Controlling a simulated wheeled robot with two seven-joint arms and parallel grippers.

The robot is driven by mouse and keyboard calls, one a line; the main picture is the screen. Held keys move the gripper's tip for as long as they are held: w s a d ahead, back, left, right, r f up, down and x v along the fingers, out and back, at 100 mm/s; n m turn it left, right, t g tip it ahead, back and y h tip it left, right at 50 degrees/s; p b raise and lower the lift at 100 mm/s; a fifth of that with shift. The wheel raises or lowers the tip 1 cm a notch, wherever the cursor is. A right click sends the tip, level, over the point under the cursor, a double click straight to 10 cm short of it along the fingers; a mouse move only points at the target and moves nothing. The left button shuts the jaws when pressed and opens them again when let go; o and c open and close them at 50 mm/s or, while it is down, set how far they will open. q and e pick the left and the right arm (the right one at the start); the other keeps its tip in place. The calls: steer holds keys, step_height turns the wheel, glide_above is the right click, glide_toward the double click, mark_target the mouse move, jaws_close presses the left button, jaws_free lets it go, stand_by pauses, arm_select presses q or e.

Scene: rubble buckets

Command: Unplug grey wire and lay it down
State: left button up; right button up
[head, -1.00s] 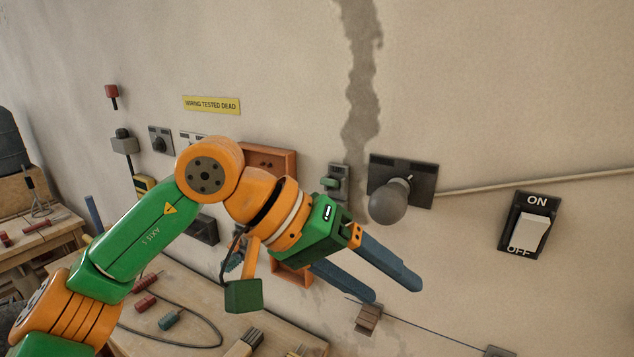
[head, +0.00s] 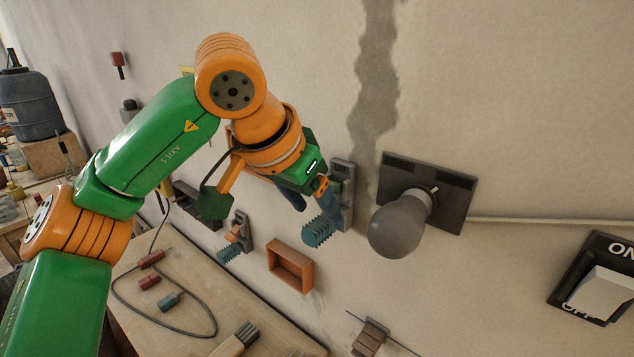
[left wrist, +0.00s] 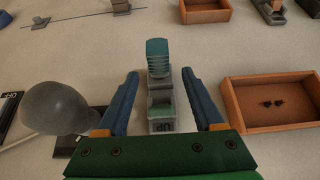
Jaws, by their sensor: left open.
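My left gripper (head: 315,210) is open in front of the wall. In the left wrist view (left wrist: 160,76) its blue fingers stand either side of a grey switch base marked UP (left wrist: 162,103), with a teal ribbed handle (left wrist: 157,48) beyond the fingertips. The handle also shows in the head view (head: 317,234), angled down from its base (head: 342,180). Nothing is held. A dark grey wire (head: 205,298) loops over the bench beside red and teal connectors; I cannot tell what its ends are plugged into. My right gripper is not in view.
A grey bulb (head: 397,230) juts from the wall right of my gripper. An orange box (head: 290,267) is below, a second lever (head: 230,253) left of it. A brush (head: 236,340) lies on the wooden bench (head: 262,312). An ON/OFF switch (head: 597,288) is far right.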

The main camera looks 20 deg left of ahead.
mark_target(325, 218)
arm_select(q)
steer(key=x, duration=0.3)
steer(key=shift+w+d+r, duration=0.15)
steer(key=shift+w+d, duration=0.1)
steer(key=shift+w, duration=0.2)
steer(key=shift+s, duration=0.25)
steer(key=c, duration=0.6)
jaws_close()
